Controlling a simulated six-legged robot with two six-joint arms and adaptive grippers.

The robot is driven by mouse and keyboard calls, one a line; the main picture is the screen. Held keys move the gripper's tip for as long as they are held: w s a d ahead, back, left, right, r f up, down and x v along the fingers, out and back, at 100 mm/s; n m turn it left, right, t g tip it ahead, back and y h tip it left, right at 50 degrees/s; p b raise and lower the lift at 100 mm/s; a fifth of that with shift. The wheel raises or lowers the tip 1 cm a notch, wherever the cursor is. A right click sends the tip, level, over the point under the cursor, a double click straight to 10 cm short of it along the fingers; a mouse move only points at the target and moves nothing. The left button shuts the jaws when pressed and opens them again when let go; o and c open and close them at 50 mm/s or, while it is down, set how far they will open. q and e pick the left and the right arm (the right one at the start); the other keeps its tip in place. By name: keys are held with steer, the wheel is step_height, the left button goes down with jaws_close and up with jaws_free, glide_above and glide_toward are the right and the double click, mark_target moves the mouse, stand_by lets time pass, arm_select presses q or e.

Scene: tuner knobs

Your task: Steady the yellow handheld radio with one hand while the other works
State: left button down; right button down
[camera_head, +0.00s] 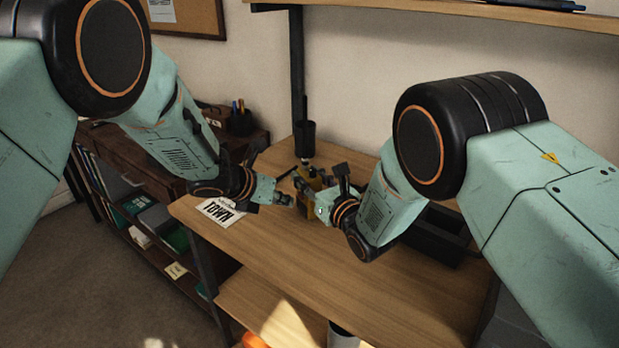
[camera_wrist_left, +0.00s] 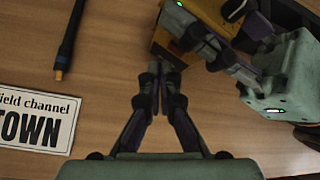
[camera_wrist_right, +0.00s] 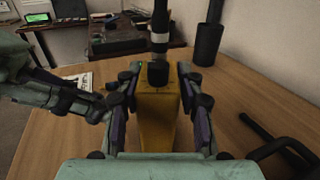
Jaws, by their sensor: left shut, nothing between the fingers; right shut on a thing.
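The yellow radio (camera_head: 312,184) stands upright on the wooden desk, partly hidden by my grippers. In the right wrist view its yellow body (camera_wrist_right: 158,118) lies between the fingers of my right gripper (camera_wrist_right: 158,82), which is shut on it. Dark parts stand up at the radio's top. My left gripper (camera_wrist_left: 160,78) is shut and empty, beside the radio and just short of its yellow body (camera_wrist_left: 192,14) in the left wrist view. A white card (camera_wrist_left: 38,118) reading "field channel TOWN" lies flat on the desk, left of my left gripper.
A black rod with an orange tip (camera_wrist_left: 66,42) lies on the desk near the card. A black cup (camera_head: 305,140) stands behind the radio. A black tray-like object (camera_head: 432,235) is at the right. The front of the desk is clear.

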arm_select(q)
steer(key=shift+s+a, duration=0.5)
steer(key=shift+a, duration=0.35)
steer(key=shift+s+a, duration=0.5)
steer(key=shift+a, duration=0.4)
steer(key=shift+s+a, duration=0.5)
steer(key=shift+a, duration=0.35)
arm_select(e)
steer(key=c, duration=0.8)
jaws_free()
steer(key=shift+o, duration=0.2)
steer(key=v, duration=0.7)
steer(key=shift+s+d, duration=0.1)
arm_select(q)
steer(key=shift+f, duration=0.1)
arm_select(e)
steer(key=shift+s+f, duration=0.1)
steer(key=shift+s, duration=0.05)
